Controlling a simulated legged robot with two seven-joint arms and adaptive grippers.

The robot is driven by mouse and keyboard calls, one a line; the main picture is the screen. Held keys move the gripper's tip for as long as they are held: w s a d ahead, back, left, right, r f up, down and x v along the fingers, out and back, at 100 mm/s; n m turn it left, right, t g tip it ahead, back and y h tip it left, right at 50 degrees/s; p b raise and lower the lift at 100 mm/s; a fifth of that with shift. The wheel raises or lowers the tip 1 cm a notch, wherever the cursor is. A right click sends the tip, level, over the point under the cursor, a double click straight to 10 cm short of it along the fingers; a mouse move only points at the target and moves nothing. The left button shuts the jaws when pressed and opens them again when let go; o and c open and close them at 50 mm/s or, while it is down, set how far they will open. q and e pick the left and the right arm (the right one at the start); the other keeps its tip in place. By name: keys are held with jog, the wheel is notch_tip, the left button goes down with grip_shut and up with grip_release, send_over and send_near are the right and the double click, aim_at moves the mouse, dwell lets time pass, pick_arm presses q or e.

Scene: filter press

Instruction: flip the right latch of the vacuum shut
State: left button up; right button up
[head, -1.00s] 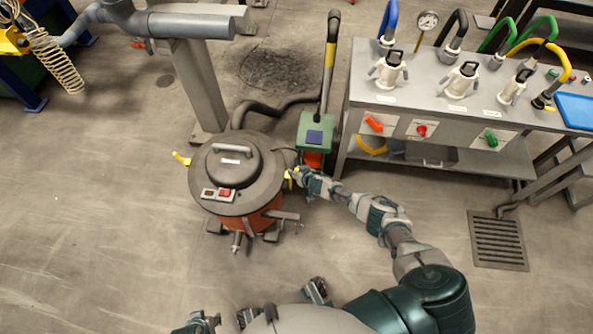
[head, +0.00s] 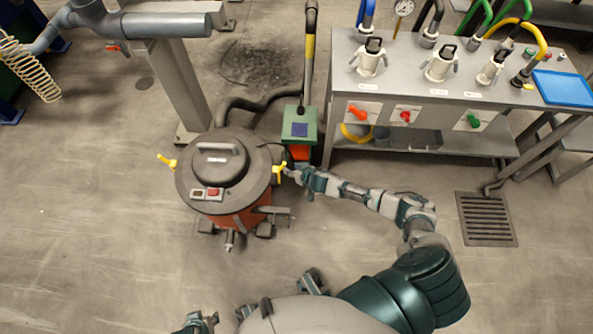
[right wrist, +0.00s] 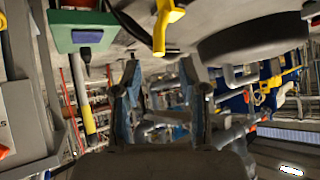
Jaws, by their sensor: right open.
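The vacuum (head: 230,222) is a round red drum with a dark grey lid and handle, standing on the floor left of centre in the head view. Its right latch (head: 278,173) is a small yellow lever at the right edge of the lid. My right gripper (head: 289,169) is just right of this latch; whether they touch is unclear. In the right wrist view the yellow latch (right wrist: 167,28) hangs at the top, beyond the fingertips of my open, empty right gripper (right wrist: 163,72). The left latch (head: 167,161) sticks outward.
A green box (head: 299,124) with a pole stands close behind my right gripper. A grey bench (head: 400,78) with hoses and valves is at the back right. A grey post (head: 180,85) stands behind the vacuum. Floor to the left is clear.

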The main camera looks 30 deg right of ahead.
jog(key=v, duration=0.3)
jog(key=shift+r, duration=0.1)
jog(key=shift+s+a, duration=0.1)
dwell(0.4)
pick_arm(q)
jog(key=s+f+p, duration=0.2)
jog(key=f+p, duration=0.2)
jog(key=f, duration=0.6)
jog(key=s+f+g+p, duration=0.1)
jog(key=f+p, duration=0.3)
jog(key=f, duration=0.6)
jog(key=shift+s+a, duration=0.25)
jog(key=shift+s, duration=0.3)
pick_arm(e)
jog(key=s+a+f+n+g, duration=0.1)
jog(key=s+f, duration=0.3)
jog(key=s, duration=0.8)
jog(key=s+a+f+g+h, duration=0.1)
jog(key=s+f+g, duration=0.3)
jog(key=s, duration=0.9)
jog(key=s+a+f+n+g, duration=0.1)
jog(key=s+a+f+g, duration=0.2)
jog(key=s, duration=1)
notch_tip(320, 180, down, 3)
jog(key=shift+s+a+n+h, duration=0.2)
jog(key=shift+a+n+h, duration=0.1)
jog(key=shift+h, duration=0.1)
pick_arm(q)
jog(key=shift+f, duration=0.1)
